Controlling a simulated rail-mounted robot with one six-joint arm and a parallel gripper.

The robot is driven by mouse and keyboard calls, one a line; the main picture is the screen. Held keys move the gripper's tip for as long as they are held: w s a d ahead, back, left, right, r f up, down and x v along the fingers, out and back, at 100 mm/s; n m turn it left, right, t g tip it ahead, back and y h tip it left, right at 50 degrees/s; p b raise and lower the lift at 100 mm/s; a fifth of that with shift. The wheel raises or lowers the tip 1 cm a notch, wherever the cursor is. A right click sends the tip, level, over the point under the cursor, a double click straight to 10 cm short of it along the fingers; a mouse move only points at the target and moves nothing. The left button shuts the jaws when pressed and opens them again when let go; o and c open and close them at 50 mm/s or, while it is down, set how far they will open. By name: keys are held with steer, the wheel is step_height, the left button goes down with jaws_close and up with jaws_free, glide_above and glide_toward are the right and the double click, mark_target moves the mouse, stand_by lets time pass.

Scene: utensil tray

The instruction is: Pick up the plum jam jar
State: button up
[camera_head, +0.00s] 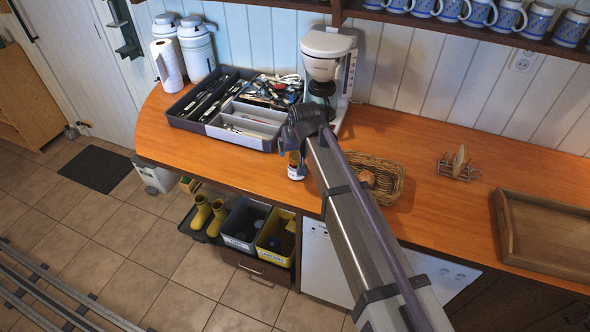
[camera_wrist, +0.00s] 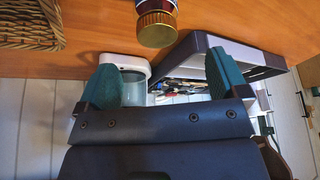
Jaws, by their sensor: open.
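The jam jar (camera_head: 295,171), with a pale label and a gold lid, stands on the orange counter near its front edge in the head view. In the wrist view its gold lid (camera_wrist: 156,29) shows at the top, with a dark, reddish body cut off by the picture edge. My gripper (camera_wrist: 165,78) is open and empty, its two teal fingers spread apart. The jar is beyond the fingertips, not between them. In the head view my gripper (camera_head: 300,128) is above and behind the jar, its fingers mostly hidden by the arm.
A utensil tray (camera_head: 187,124) lies left of the jar, and a white coffee maker (camera_head: 327,45) stands behind my gripper. A wicker basket (camera_head: 394,196) is close on the jar's right. Further right are a toast rack (camera_head: 459,170) and a wooden tray (camera_head: 508,222).

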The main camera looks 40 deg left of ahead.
mark_target(297, 156)
steer(key=b+x, duration=0.2)
steer(key=x, duration=0.2)
steer(key=shift+w+a+f, duration=0.1)
steer(key=shift+f, duration=0.2)
steer(key=shift+r, duration=0.1)
steer(key=b+x, duration=0.5)
steer(key=shift+w, duration=0.15)
steer(key=shift+r, duration=0.15)
steer(key=c, duration=1.2)
